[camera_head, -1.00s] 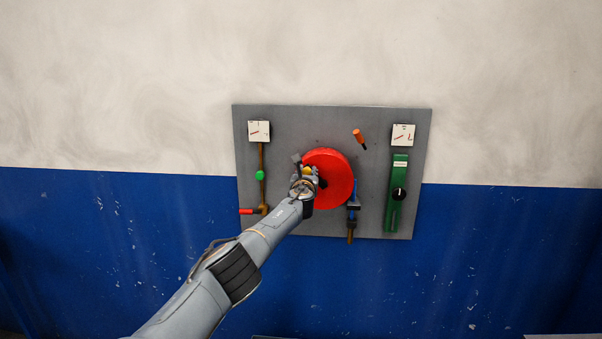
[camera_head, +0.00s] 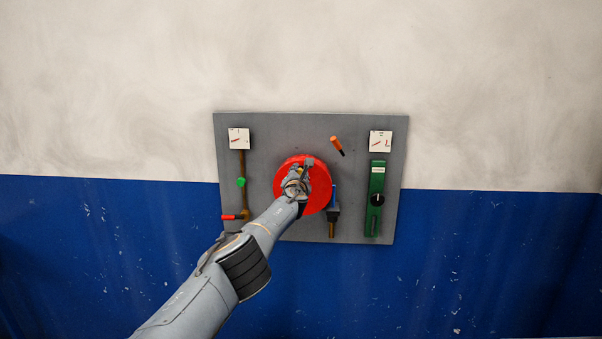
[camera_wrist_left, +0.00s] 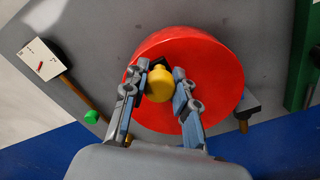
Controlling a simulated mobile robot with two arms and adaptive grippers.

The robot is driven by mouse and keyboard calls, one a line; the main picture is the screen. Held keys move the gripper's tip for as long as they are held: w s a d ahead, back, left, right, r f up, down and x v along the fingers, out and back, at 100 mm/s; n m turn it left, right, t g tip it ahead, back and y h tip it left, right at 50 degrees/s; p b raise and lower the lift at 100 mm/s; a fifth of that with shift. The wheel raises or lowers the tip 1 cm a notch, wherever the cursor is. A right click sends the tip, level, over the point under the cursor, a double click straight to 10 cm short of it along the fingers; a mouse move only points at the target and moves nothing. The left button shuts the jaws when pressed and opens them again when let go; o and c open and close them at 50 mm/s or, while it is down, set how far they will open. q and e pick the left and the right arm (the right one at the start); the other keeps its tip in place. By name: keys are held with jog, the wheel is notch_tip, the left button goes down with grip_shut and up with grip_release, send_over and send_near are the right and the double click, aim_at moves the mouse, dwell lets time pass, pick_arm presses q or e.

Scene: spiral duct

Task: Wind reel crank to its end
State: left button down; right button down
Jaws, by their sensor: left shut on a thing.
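The red reel (camera_head: 319,187) is a round drum on the grey wall panel, partly hidden behind my left gripper in the head view. It also shows large in the left wrist view (camera_wrist_left: 205,60). My left gripper (camera_head: 304,170) is in front of the reel's upper middle. In the left wrist view, my left gripper (camera_wrist_left: 160,84) has its fingers on both sides of a yellow crank knob (camera_wrist_left: 160,82) and is shut on it. The crank's arm is hidden behind the gripper. My right gripper is not in view.
The grey panel (camera_head: 290,125) also bears an orange handle (camera_head: 337,145), a green slotted unit with a black knob (camera_head: 377,199), a blue fitting (camera_head: 333,208) and two white gauges (camera_head: 239,138) (camera_head: 380,141). A brown pipe has a green knob (camera_head: 241,182) and red handle (camera_head: 230,217).

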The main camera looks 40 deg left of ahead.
pick_arm(q)
jog(key=c, duration=1)
grip_release()
jog(key=shift+w+d+f, duration=0.1)
jog(key=shift+r, duration=5)
